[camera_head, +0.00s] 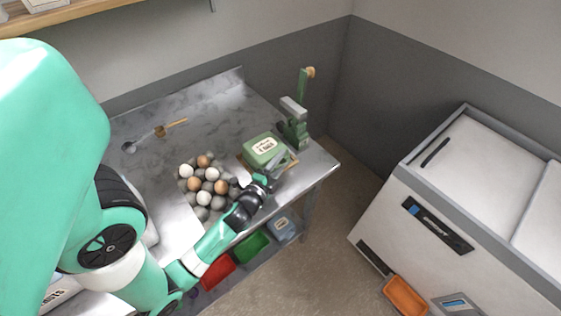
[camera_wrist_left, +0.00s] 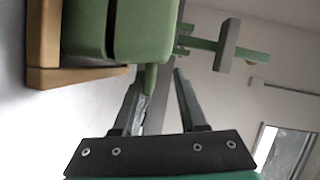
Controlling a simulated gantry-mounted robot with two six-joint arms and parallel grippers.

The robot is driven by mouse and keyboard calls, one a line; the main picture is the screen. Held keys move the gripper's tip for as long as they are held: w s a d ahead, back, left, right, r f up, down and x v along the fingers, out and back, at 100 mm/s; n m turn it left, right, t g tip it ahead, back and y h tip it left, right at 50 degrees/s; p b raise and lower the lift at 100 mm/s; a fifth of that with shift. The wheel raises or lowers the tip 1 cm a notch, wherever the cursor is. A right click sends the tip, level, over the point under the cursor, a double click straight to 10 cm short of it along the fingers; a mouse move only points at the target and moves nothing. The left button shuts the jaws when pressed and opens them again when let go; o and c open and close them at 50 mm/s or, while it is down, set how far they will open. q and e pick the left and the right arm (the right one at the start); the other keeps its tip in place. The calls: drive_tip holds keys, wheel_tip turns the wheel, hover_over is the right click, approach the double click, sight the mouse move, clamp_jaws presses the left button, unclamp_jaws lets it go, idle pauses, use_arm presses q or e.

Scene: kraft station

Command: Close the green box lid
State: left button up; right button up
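The green box (camera_head: 265,147) sits on a wooden board near the right end of the metal table. Its lid, with a white label, lies over the box in the head view. The left wrist view shows the green box (camera_wrist_left: 145,28) close up and turned on its side, with a dark gap line between two green parts. A small green tab (camera_wrist_left: 150,80) juts from it towards my left gripper (camera_wrist_left: 158,80). The gripper's two fingers are apart, with no object clearly held between them. In the head view my left gripper (camera_head: 275,168) is at the box's front side. My right gripper is out of view.
A green stand-like device (camera_head: 295,125) is just behind the box. Several eggs (camera_head: 205,182) sit left of my left wrist. A wooden-handled tool (camera_head: 171,127) lies further back. Red and green bins (camera_head: 252,246) are below the table. A white chest (camera_head: 470,200) stands at right.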

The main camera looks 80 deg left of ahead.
use_arm(q)
drive_tip(key=b+v, duration=0.5)
drive_tip(key=v, duration=0.6)
drive_tip(key=shift+f, duration=0.2)
drive_tip(key=shift+s+d+r, duration=0.2)
drive_tip(key=shift+d+r, duration=0.05)
drive_tip(key=shift+r, duration=0.05)
